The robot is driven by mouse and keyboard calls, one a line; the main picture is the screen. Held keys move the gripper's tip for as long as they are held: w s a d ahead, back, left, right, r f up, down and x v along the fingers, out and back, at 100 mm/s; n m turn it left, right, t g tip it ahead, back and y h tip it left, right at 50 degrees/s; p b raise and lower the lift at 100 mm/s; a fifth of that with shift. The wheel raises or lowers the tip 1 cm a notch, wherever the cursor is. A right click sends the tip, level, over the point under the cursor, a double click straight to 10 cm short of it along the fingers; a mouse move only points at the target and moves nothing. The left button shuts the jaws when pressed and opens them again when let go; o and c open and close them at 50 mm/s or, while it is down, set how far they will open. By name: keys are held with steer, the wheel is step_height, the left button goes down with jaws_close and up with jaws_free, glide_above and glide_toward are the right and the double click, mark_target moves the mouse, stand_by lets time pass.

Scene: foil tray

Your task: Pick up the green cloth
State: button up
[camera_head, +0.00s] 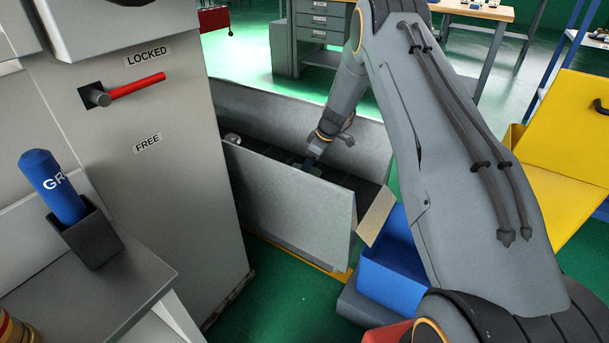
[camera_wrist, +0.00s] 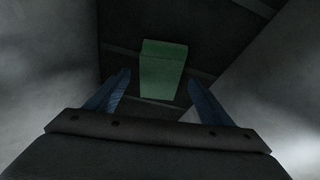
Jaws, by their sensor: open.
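The green cloth (camera_wrist: 163,70) shows in the wrist view as a folded green rectangle on a dark floor surface between grey walls. My gripper (camera_wrist: 158,80) is open, with its two blue fingers apart on either side of the cloth's lower part in the picture. Whether the fingers are level with the cloth or above it, I cannot tell. In the head view, my gripper (camera_head: 312,160) reaches down into a grey metal trough (camera_head: 285,205). A small dark green patch near the fingertips may be the cloth, mostly hidden by the trough's near wall.
The trough's tall walls stand close around my gripper. A grey cabinet (camera_head: 185,180) with a red lever (camera_head: 137,86) is at left. A blue bin (camera_head: 393,270) and a tan flap (camera_head: 376,215) are at the trough's right end. A yellow container (camera_head: 560,150) stands at right.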

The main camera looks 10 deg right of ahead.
steer(key=shift+x, duration=0.9)
steer(key=shift+d, duration=0.1)
steer(key=c, duration=1.2)
steer(key=shift+o, duration=0.2)
steer(key=shift+r, duration=0.1)
